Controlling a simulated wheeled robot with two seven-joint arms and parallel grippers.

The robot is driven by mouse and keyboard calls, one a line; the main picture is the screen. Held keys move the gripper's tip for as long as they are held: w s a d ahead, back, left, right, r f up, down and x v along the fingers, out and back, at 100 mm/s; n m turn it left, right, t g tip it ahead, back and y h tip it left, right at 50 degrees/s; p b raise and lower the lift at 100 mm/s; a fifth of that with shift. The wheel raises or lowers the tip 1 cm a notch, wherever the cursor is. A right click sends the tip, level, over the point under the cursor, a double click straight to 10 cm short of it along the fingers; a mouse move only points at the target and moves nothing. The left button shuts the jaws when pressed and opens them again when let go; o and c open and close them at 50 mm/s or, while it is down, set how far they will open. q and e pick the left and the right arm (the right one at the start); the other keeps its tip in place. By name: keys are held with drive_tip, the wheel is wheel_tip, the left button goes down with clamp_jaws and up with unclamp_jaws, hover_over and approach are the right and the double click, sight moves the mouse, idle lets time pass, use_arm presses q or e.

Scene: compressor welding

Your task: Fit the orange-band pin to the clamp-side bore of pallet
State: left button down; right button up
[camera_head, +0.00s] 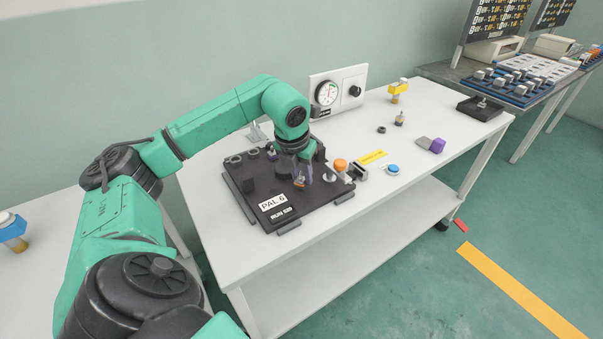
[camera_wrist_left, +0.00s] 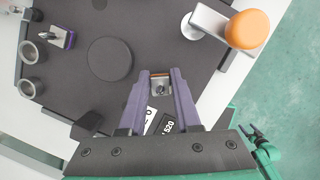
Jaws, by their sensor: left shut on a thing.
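The pallet (camera_head: 240,192) is a dark plate labelled PAL 6 on the white table; it fills much of the left wrist view (camera_wrist_left: 85,90). My left gripper (camera_head: 302,180) points down over it. In the left wrist view its purple fingers (camera_wrist_left: 161,80) are shut on a small grey metal piece with an orange band, the orange-band pin (camera_wrist_left: 160,88). The pin's lower end is hidden. A clamp with an orange knob (camera_head: 340,164) stands at the pallet's right side, apart from the fingers; its knob is at the upper right in the left wrist view (camera_wrist_left: 247,29). I cannot make out the clamp-side bore.
A black disc (camera_wrist_left: 110,60), grey rings (camera_wrist_left: 27,53) and a purple-topped part (camera_wrist_left: 55,38) stand on the pallet. A gauge box (camera_head: 328,93) is behind.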

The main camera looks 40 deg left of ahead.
use_arm(q)
drive_tip(key=shift+f+b, duration=0.5)
drive_tip(key=shift+f, duration=0.2)
drive_tip(key=c, duration=0.5)
unclamp_jaws()
drive_tip(key=shift+c, duration=0.2)
drive_tip(key=p+v, duration=0.2)
drive_tip(key=v, duration=1.2)
drive_tip(key=shift+r, duration=0.25)
